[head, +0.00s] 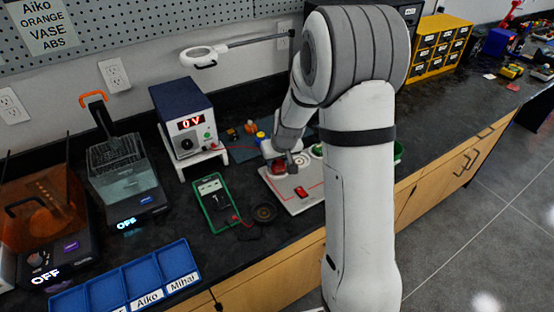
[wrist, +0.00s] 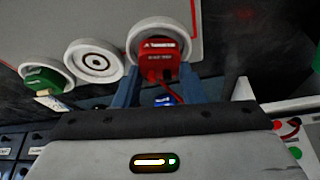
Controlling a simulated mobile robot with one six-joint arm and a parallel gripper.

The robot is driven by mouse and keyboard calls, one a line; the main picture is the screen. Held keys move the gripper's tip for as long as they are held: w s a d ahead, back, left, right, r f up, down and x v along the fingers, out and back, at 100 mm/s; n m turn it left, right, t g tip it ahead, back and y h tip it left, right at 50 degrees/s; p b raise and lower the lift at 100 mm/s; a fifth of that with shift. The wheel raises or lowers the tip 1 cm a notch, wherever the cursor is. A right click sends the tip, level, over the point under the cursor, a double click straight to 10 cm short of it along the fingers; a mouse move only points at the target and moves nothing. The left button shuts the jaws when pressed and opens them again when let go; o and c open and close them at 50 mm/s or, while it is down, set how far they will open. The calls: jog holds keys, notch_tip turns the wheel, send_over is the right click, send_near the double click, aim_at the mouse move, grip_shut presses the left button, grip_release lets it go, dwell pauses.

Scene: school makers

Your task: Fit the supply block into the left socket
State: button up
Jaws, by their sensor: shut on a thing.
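The red supply block (wrist: 160,62), with a small white label, is between the two blue-grey fingers of my gripper (wrist: 160,92) in the wrist view. A red wire runs from it. The block overlaps a round white socket (wrist: 150,24), the left one in the head view; I cannot tell whether it is fully seated. In the head view the red block (head: 278,168) shows under my gripper (head: 287,163) at the left of the white board (head: 290,204). The middle socket (wrist: 93,60) is empty, with a dark ring. A green block (wrist: 45,80) sits at the third socket.
A red switch (head: 300,191) is on the board's front part. A green-framed meter (head: 214,203) and a dark round thing (head: 264,212) lie left of the board. A power supply (head: 187,118) reading 0V stands behind. Blue trays (head: 130,278) lie at the front left.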

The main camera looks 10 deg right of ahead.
jog(key=shift+f+b, duration=0.35)
jog(key=shift+f, duration=0.1)
jog(key=o, duration=0.7)
jog(key=p+v, duration=0.5)
jog(key=v, duration=0.6)
dwell(0.5)
jog(key=s+r, duration=0.5)
jog(key=s, duration=0.7)
jog(key=s+r+m+g, duration=0.1)
jog(key=s+r, duration=0.5)
jog(key=s, duration=0.6)
jog(key=shift+s+a+r+m+g+h, duration=0.2)
jog(key=shift+s+a+m+g+h, duration=0.05)
jog(key=shift+a+m+g+h, duration=0.1)
